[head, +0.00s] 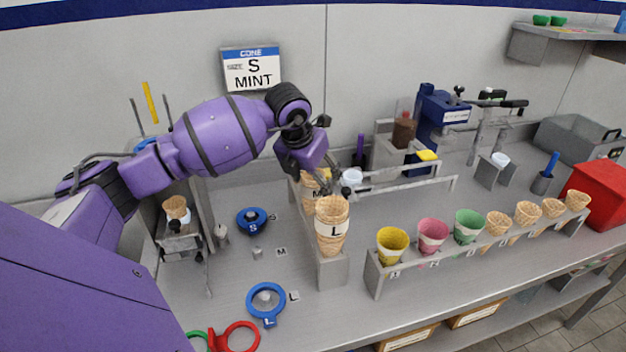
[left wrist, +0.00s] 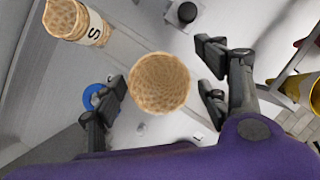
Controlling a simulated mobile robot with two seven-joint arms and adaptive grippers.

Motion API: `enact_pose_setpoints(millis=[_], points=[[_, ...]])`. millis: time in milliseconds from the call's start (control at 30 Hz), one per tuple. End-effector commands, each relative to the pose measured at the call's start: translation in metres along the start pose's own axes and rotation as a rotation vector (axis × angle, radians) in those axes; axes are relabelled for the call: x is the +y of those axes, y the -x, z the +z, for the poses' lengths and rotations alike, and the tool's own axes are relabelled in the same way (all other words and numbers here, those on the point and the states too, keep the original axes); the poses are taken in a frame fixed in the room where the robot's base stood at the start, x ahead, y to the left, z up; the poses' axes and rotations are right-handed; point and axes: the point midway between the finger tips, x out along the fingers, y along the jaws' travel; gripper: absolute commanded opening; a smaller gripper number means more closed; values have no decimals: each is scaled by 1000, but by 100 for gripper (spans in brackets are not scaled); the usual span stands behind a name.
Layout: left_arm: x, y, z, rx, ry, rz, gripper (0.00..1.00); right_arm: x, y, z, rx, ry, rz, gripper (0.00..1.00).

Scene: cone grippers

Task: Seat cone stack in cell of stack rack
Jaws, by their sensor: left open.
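A cone stack with an L band (head: 332,226) stands upright in the front of the grey stack rack (head: 333,271). Another banded cone stack (head: 312,190) is behind it, partly hidden by my left gripper. My left gripper (head: 340,186) hangs above and behind the L stack. In the left wrist view a cone mouth (left wrist: 160,82) lies between the spread fingers of my left gripper (left wrist: 162,84), with gaps on both sides. A cone stack marked S (left wrist: 76,22) lies off to the upper left there. My right gripper is not in view.
A row holder (head: 470,245) with coloured and plain cones stands to the right. Blue rings (head: 266,302) and (head: 252,221) lie left of the rack. A wall sign (head: 252,70) reads S MINT. A red box (head: 602,195) is at far right.

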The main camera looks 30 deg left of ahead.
Motion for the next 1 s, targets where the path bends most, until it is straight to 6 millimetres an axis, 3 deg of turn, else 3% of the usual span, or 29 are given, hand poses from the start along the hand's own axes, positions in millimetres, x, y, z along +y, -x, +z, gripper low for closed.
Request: enact_pose_setpoints(millis=[167,700,1000], points=[[1,9,0,-1,0,1,67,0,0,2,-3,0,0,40],[0,109,1,-3,0,2,67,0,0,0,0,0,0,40],[0,120,0,0,0,1,67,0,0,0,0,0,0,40]])
